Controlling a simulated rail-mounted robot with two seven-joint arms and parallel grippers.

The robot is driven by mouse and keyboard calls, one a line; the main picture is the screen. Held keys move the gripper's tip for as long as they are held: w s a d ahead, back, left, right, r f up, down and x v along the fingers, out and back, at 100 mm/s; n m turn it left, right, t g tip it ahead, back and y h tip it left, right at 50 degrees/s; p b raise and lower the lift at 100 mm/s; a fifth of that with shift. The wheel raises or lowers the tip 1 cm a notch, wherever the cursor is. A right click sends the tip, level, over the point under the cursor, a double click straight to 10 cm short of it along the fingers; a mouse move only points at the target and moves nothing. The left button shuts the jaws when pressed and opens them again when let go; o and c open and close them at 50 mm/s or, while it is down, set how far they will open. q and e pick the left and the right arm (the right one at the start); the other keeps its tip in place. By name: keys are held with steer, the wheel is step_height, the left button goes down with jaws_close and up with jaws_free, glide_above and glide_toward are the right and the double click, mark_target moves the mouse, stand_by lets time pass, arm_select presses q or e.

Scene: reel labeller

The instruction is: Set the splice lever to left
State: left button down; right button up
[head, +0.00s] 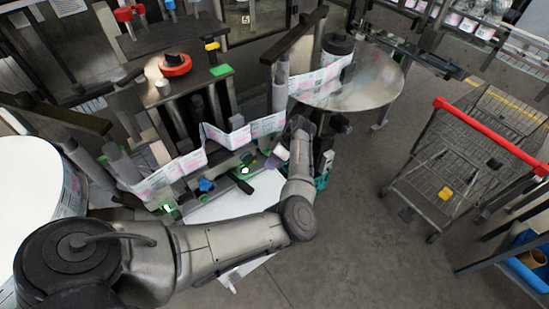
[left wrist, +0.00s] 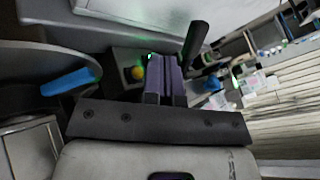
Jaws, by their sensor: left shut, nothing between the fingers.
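My left gripper (head: 277,160) is at the right end of the labeller's front panel in the head view, with its arm reaching in from the left. In the left wrist view its two fingers (left wrist: 165,78) are together with nothing between them. A black handle (left wrist: 194,42), which looks like the splice lever, stands tilted just right of the fingertips in that view; I cannot tell whether they touch. In the head view a dark lever-like part (head: 240,182) sits on the panel beside a green light, left of the gripper. Its exact setting is hard to read. My right gripper is not in view.
The printed label web (head: 240,137) runs above the panel, close to my gripper. A blue knob (head: 206,185) sits further left on the panel. A round metal table (head: 365,85) stands behind right. A red-handled cart (head: 465,165) stands at the right, with clear floor before it.

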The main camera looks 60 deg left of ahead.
mark_target(239, 182)
arm_select(q)
steer(key=p+x, duration=0.1)
steer(key=x, duration=0.4)
steer(key=s, duration=0.1)
steer(key=s+d+p, duration=0.1)
steer(key=shift+s+d+p, duration=0.1)
steer(key=shift+s+p, duration=0.2)
steer(key=shift+s, duration=0.05)
steer(key=shift+s+d+f, duration=0.2)
steer(key=shift+s, duration=0.4)
